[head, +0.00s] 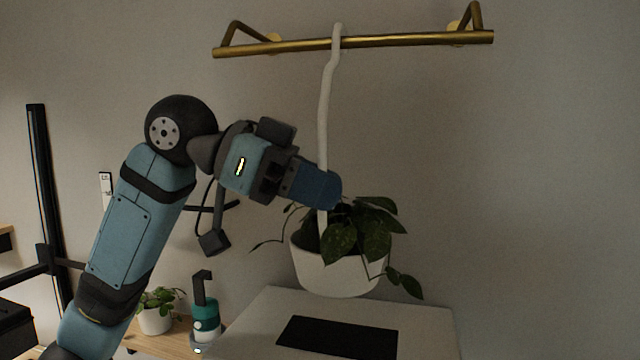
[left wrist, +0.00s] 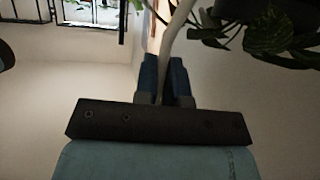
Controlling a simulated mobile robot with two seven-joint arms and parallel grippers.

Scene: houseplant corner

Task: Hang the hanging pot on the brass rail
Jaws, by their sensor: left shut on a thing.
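The hanging pot (head: 335,272) is white with a leafy green plant and a long white hanger (head: 324,110). The top of the hanger meets the brass rail (head: 390,41) in the head view and appears hooked over it. The pot hangs roughly upright below the rail. My left gripper (head: 330,190) is shut on the lower part of the hanger, just above the pot. In the left wrist view the hanger (left wrist: 172,45) runs up from between the blue fingers (left wrist: 165,80), with leaves at the upper right. My right gripper is not in view.
A white surface with a dark panel (head: 338,337) lies below the pot. A small potted plant (head: 155,311) and a teal and white bottle (head: 205,315) stand on a wooden surface at lower left. A black upright post (head: 45,190) stands at far left. The wall right of the pot is clear.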

